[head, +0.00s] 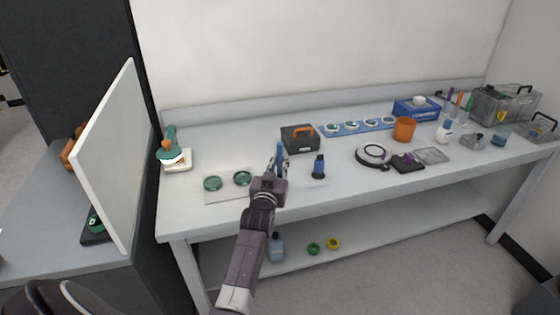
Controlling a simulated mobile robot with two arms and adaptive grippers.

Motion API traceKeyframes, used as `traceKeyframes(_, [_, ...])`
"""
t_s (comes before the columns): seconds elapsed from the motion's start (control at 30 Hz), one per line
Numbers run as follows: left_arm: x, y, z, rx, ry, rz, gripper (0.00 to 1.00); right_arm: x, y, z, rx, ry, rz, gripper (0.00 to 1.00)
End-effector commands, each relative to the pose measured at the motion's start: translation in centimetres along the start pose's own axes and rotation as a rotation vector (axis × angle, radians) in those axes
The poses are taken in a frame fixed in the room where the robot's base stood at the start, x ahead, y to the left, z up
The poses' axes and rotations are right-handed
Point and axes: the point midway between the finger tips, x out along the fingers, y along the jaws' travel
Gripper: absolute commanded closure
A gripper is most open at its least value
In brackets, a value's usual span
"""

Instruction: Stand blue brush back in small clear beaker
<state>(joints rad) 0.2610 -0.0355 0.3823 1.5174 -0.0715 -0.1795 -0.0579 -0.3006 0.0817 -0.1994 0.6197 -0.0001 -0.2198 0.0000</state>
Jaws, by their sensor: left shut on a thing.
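My left gripper (279,168) is above the front of the long bench, left of its middle. It is shut on a slim upright blue thing (280,152), which looks like the blue brush; the jaws hide its lower part. Clear containers stand at the bench's right end. One (448,111) has several coloured sticks in or beside it, purple, green and orange. Another (500,132) holds blue at its bottom and a yellow piece on top. I cannot tell which is the small clear beaker. My right gripper is not in view.
A dark blue bottle-like piece (319,168) stands just right of the gripper. Two green-rimmed discs (228,181) lie left of it. Behind are a black box with orange handle (299,138) and a blue strip of discs (357,127). An orange cup (404,129) stands further right.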

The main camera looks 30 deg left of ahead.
Motion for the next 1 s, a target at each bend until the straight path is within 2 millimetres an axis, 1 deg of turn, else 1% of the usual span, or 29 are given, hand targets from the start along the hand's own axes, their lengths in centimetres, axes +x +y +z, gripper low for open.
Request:
traceKeyframes(0.27, [0.0,-0.02,0.62,0.0,0.0,0.0,1.0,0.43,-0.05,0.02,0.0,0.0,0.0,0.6])
traceKeyframes(0.57, [0.0,-0.02,0.65,0.0,0.0,0.0,1.0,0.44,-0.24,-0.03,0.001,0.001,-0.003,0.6])
traceKeyframes(0.6, [0.0,-0.02,0.65,0.0,0.0,0.0,0.86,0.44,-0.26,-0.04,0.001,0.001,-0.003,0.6])
traceKeyframes(0.77, [0.0,-0.02,0.65,0.0,0.0,0.0,0.68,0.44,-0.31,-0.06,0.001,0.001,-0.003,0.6])
traceKeyframes(1.0, [-0.01,-0.01,0.68,0.0,0.0,0.0,0.67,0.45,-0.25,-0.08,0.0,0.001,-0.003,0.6])
